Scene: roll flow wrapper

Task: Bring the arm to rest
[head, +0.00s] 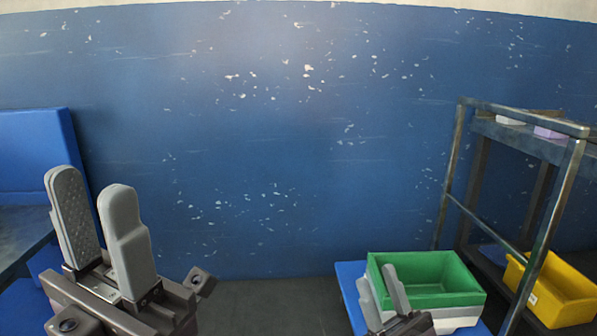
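My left gripper (91,182) is in the lower left of the head view, fingers pointing up. Its two grey fingers stand apart with nothing between them, so it is open and empty. My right gripper (375,273) is at the bottom, right of centre, in front of the green bin. Its fingers are also apart, and no held thing shows between them. Only the top of this gripper is in view.
A green bin (460,277) sits on a white one (466,310) over a blue surface (349,272). A metal rack (548,262) stands at right with a yellow bin (574,312). A dark table (22,236) and blue panel (35,155) are at left. The middle floor is clear.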

